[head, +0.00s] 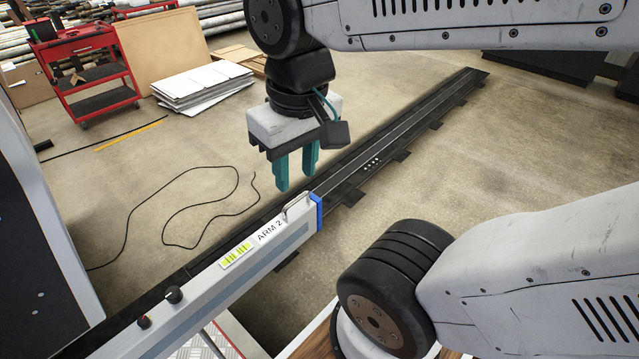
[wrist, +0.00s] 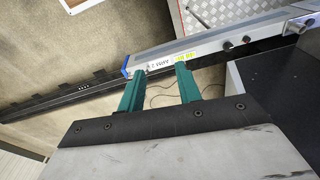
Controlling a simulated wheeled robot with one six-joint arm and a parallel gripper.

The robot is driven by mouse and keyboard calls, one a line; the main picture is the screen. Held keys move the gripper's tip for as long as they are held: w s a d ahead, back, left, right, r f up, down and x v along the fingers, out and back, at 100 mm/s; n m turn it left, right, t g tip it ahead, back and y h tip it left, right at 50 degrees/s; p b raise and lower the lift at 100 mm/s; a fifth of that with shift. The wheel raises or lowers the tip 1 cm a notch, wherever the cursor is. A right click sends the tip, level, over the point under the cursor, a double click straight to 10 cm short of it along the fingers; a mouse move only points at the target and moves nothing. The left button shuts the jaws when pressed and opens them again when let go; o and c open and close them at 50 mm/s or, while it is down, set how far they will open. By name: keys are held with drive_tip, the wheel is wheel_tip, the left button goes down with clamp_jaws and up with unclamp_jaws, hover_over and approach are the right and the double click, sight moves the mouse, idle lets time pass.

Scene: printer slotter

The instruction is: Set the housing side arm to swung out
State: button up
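The housing side arm (head: 215,275) is a long grey-white beam marked "ARM 2", with a yellow-green label and a blue end cap (head: 317,212). It runs from the lower left to the middle of the head view. A small metal handle (head: 297,206) stands near its capped end. The side arm (wrist: 215,48) also crosses the top of the wrist view. My gripper (head: 296,180) points down with two teal fingers apart and nothing between them. It appears near the handle end, apart from it in the head view. The wrist view shows the open fingers (wrist: 159,75) in front of the beam.
A dark floor rail (head: 400,135) runs diagonally beyond the side arm. Two knobs (head: 173,294) sit on the beam's top. A dark cabinet (head: 40,210) stands at left. A black cable (head: 205,175) lies on the floor. A red cart (head: 85,75) and stacked sheets (head: 200,85) stand behind.

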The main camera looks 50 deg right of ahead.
drive_tip(key=w+d+f+m+g, duration=0.1)
drive_tip(key=w+d+f+m, duration=0.15)
drive_tip(key=w+m, duration=0.2)
drive_tip(key=w+d+f+m+g, duration=0.1)
drive_tip(key=w+d+f+m, duration=0.15)
drive_tip(key=w, duration=0.35)
drive_tip(key=m+g, duration=0.1)
drive_tip(key=m, duration=0.9)
approach(297, 198)
drive_tip(key=f, duration=0.4)
drive_tip(key=s+f, duration=0.1)
drive_tip(key=f, duration=0.2)
drive_tip(key=shift+d+f, duration=0.1)
drive_tip(key=shift+d, duration=0.05)
drive_tip(key=shift+f, duration=0.35)
clamp_jaws()
